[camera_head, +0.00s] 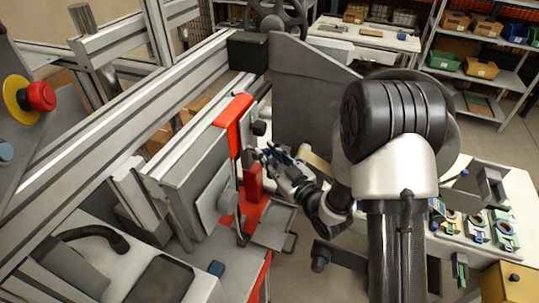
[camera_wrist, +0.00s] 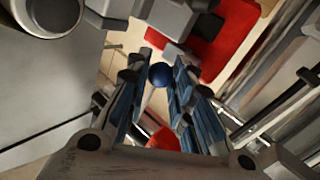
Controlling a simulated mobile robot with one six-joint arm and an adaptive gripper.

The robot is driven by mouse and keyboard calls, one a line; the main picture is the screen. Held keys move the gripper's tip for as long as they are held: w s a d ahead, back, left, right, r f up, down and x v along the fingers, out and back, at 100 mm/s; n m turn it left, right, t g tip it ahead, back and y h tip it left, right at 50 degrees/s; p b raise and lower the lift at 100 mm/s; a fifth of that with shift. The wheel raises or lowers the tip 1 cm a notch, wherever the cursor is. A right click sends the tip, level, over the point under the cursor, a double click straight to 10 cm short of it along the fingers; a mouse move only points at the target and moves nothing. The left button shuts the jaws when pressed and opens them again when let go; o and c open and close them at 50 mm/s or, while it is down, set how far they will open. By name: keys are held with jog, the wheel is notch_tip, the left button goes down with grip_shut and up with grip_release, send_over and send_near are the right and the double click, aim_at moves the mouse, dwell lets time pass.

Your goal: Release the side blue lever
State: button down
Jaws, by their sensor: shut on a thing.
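The blue lever shows as a round blue knob (camera_wrist: 159,74) in the wrist view, between the tips of my gripper (camera_wrist: 160,82). The gripper's two blue-padded fingers are closed on the knob from both sides. The lever's shaft is hidden. In the head view my gripper (camera_head: 272,158) reaches in from the right beside the red part of the machine (camera_head: 238,112). The knob cannot be made out there behind the fingers.
The grey machine frame (camera_head: 110,110) fills the left, with a red emergency button (camera_head: 40,96). A grey panel (camera_head: 305,100) stands behind the gripper. A white table (camera_head: 500,262) with several small parts is at the right. Shelves with bins (camera_head: 481,68) stand at the back right.

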dwell(0.4)
notch_tip(320, 180, up, 3)
jog(key=n+g+h+p, duration=0.1)
jog(key=p, duration=0.2)
jog(key=shift+a, duration=0.15)
jog(key=shift+w+a+r+n+g+h+p, duration=0.1)
jog(key=shift+a+r+n+g+h+p, duration=0.15)
jog(key=shift+r+g+h+p, duration=0.2)
jog(key=shift+w+a+r+n+g+h+p, duration=0.1)
jog(key=shift+r+n+g+h+p, duration=0.25)
jog(key=shift+r+p, duration=0.15)
jog(key=shift+w+a+r+b, duration=0.2)
jog(key=shift+a+r, duration=0.15)
jog(key=shift+r, duration=0.3)
jog(key=shift+w+a+r+b, duration=0.15)
jog(key=shift+a+r, duration=0.15)
jog(key=shift+r, duration=0.3)
jog(key=c, duration=1.8)
grip_release()
jog(key=o, duration=0.4)
jog(key=shift+s+f, duration=0.15)
jog(key=shift+f, duration=0.15)
jog(key=shift+o, duration=0.2)
